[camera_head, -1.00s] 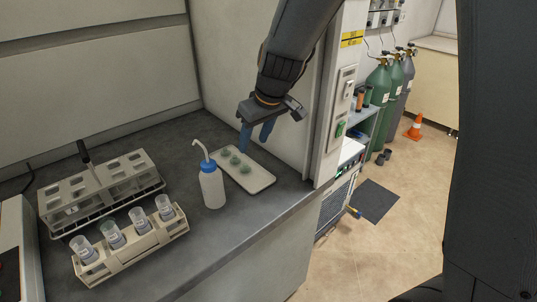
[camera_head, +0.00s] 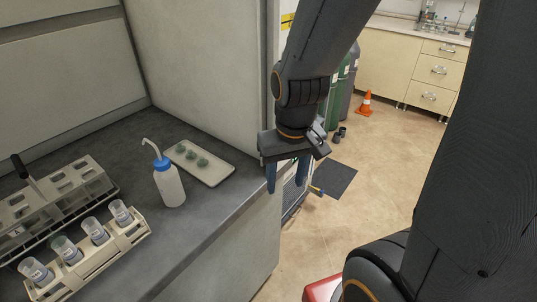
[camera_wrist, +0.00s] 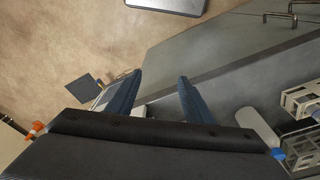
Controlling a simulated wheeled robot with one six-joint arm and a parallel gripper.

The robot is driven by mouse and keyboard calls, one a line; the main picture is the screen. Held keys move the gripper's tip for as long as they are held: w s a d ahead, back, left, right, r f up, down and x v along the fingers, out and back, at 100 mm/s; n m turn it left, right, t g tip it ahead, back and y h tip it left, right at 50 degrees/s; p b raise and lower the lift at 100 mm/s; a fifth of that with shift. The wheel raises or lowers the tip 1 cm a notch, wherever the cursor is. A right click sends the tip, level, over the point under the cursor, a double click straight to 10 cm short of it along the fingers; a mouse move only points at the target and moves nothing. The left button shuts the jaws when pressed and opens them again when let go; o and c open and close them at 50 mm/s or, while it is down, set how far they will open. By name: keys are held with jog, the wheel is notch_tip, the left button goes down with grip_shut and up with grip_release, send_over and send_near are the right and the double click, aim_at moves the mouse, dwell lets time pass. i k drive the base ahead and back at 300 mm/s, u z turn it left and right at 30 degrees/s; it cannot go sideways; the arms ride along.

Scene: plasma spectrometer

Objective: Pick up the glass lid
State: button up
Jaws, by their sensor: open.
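No piece is clearly recognisable as the glass lid. Three small round greenish pieces (camera_head: 191,154) lie in a row on a white tray (camera_head: 217,178) on the dark bench, and I cannot tell whether one is the lid. My gripper (camera_head: 286,187) is open and empty, pointing down. In the head view it appears to the right of the tray, by the bench's edge. In the wrist view my gripper's two blue fingers (camera_wrist: 159,78) are apart with nothing held between them. The round pieces cannot be made out there.
A white wash bottle (camera_head: 170,188) with a blue cap stands left of the tray. A rack of several labelled cups (camera_head: 117,246) and a larger rack (camera_head: 70,178) stand further left. A cabinet wall (camera_head: 205,65) rises behind the tray. Open floor lies right of the bench.

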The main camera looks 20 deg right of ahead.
aim_at(55, 240)
jog(key=u, duration=1.35)
jog(key=k, duration=0.4)
jog(key=u, duration=0.35)
jog(key=i, duration=0.5)
jog(key=u, duration=0.05)
